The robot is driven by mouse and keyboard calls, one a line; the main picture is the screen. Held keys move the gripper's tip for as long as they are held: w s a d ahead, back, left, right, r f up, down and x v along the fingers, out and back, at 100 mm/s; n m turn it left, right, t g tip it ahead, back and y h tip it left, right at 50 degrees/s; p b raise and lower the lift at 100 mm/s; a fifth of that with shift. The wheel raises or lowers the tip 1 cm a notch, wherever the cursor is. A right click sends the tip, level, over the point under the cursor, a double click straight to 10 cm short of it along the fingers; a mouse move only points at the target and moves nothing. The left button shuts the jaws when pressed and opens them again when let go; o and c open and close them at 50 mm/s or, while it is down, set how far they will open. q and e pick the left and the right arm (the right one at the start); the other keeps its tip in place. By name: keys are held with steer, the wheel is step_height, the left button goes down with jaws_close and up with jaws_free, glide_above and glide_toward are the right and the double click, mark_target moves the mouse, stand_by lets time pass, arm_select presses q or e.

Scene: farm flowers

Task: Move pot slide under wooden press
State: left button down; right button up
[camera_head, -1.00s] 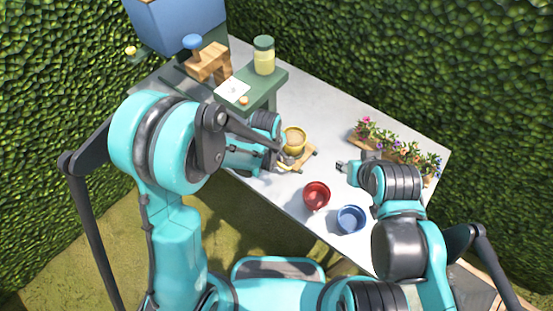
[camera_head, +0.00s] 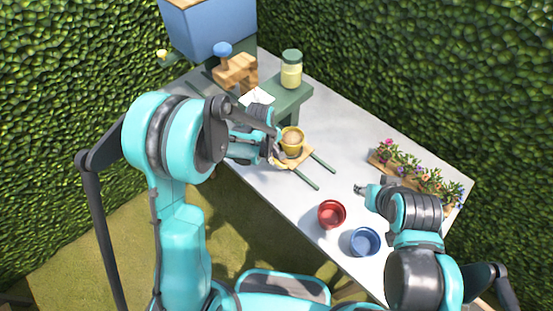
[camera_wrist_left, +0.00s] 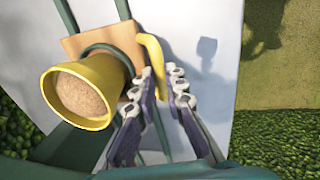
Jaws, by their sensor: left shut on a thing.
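The pot slide is a small wooden board (camera_head: 304,157) on two green rails (camera_head: 305,178). It carries a yellow pot (camera_head: 297,148) filled with brown material. In the left wrist view the board (camera_wrist_left: 75,48), the yellow pot (camera_wrist_left: 103,88) and a curved yellow handle (camera_wrist_left: 152,50) show. My left gripper (camera_head: 272,157) is at the board's near left side. In the left wrist view its fingers (camera_wrist_left: 163,88) are shut on the handle. The wooden press (camera_head: 236,76) with a blue knob (camera_head: 222,49) stands farther up the rails, left of the pot. My right gripper (camera_head: 361,189) hovers apart; its jaw opening is unclear.
A green stand (camera_head: 289,99) with a jar (camera_head: 291,70) stands beside the press. A red pot (camera_head: 331,214) and a blue pot (camera_head: 365,242) sit near the table's front edge. A flower planter (camera_head: 382,165) lies at the right.

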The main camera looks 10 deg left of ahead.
arm_select(q)
steer(key=c, duration=1.6)
jaws_free()
steer(key=shift+r, duration=0.1)
steer(key=r, duration=0.4)
steer(key=s+r, duration=0.1)
steer(key=r, duration=0.2)
steer(key=s+a+r, duration=0.1)
steer(key=r, duration=0.3)
steer(key=shift+a+r, duration=0.1)
steer(key=shift+r, duration=0.2)
steer(key=shift+w, duration=0.1)
